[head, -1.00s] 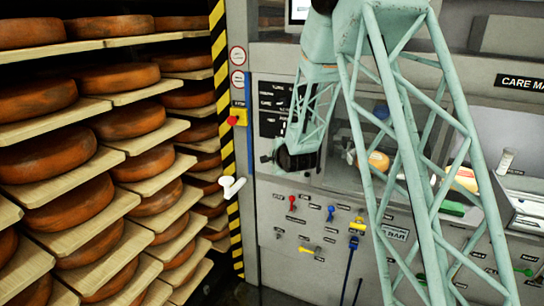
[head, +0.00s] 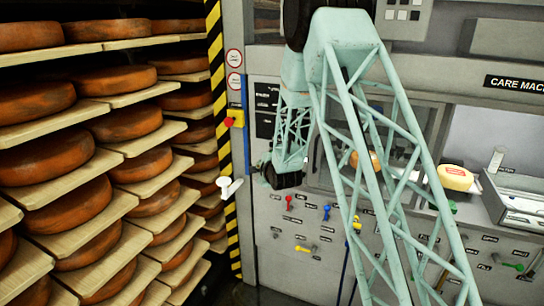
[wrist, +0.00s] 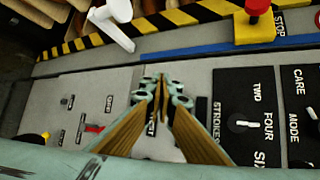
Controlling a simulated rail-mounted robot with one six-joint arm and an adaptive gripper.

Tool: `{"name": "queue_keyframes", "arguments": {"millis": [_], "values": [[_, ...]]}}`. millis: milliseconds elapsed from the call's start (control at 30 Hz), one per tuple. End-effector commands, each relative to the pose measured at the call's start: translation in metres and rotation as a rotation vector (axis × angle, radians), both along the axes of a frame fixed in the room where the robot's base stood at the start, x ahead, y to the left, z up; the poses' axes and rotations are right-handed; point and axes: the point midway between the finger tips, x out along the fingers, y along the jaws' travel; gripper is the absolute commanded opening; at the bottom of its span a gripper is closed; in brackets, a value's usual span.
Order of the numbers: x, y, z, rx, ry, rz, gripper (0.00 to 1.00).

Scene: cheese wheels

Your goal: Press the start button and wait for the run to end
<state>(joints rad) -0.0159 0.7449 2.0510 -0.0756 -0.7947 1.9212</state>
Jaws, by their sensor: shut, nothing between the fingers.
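My gripper (wrist: 161,82) is shut and empty in the wrist view, its fingertips close together over the grey control panel (wrist: 100,88). A label lies partly hidden by the fingers, and I cannot tell whether the tips touch the panel. I cannot make out a start button; it may be behind the fingers. A red mushroom button on a yellow box (wrist: 255,30) marked STOP is at the upper right. It also shows in the head view (head: 229,121). A black dial plate (wrist: 250,105) marked STROKES, with a white pointer, is right of the gripper.
Shelves of cheese wheels (head: 125,122) fill the left. A white lever (head: 229,188) sticks out by the striped post (head: 219,70). A red lever (wrist: 93,128) and coloured handles such as the blue one (head: 326,212) project from the panel.

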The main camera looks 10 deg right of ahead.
Motion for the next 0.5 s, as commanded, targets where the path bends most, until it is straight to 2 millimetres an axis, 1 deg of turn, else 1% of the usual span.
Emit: {"name": "queue_keyframes", "arguments": {"millis": [267, 500], "values": [[0.003, -0.002, 0.000, 0.000, 0.000, 0.000, 0.00], [0.013, -0.010, 0.001, -0.001, 0.000, 0.000, 0.00]]}}
